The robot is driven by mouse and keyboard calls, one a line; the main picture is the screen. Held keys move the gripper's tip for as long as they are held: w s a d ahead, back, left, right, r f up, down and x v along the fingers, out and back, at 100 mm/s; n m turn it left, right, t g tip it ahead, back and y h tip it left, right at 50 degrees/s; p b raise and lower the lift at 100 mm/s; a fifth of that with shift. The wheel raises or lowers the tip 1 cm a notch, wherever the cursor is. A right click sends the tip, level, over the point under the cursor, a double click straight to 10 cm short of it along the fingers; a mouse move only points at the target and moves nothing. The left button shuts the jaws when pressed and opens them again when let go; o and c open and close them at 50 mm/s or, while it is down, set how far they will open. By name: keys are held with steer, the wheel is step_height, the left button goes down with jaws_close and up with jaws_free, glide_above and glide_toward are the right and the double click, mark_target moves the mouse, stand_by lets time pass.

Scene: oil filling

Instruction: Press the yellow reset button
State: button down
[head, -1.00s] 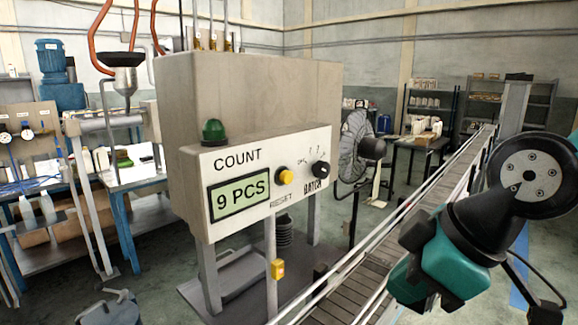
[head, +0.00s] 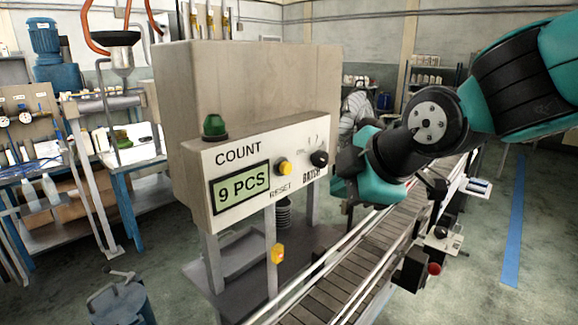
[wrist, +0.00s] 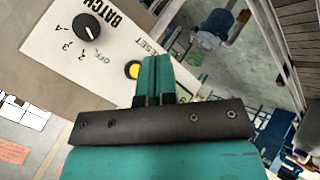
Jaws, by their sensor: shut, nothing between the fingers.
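The yellow reset button (head: 284,168) sits on the white front panel (head: 240,150) of the counting machine, above the word RESET and right of the display reading 9 PCS. In the wrist view the button (wrist: 133,69) shows just left of my fingertips, partly hidden by them. My gripper (wrist: 156,62) is shut and empty, its teal fingers together and pointing toward the panel. Whether the fingers touch the panel cannot be told. In the head view my gripper's teal body is right of the panel, by the black batch knob, and its fingertips are hard to make out.
The black batch knob (head: 319,158) is right of the button and also shows in the wrist view (wrist: 89,26). A green lamp (head: 214,127) stands on the panel's top left. A conveyor (head: 345,285) runs below and right of the machine. Open floor lies at the right.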

mark_target(302, 171)
steer(key=w+a+p, duration=0.1)
steer(key=w+a, duration=0.3)
steer(key=a, duration=0.1)
steer(key=shift+a, duration=0.15)
stand_by(2.0)
steer(key=shift+w+a, duration=0.3)
steer(key=shift+w+a, duration=0.3)
steer(key=shift+a, duration=0.1)
stand_by(0.8)
steer(key=shift+d, duration=0.1)
steer(key=shift+s+d, duration=0.6)
steer(key=shift+d, duration=0.1)
steer(key=s+d+b, duration=0.1)
steer(key=d, duration=0.1)
steer(key=s+d+b, duration=0.1)
steer(key=s, duration=0.1)
steer(key=shift+d, duration=0.4)
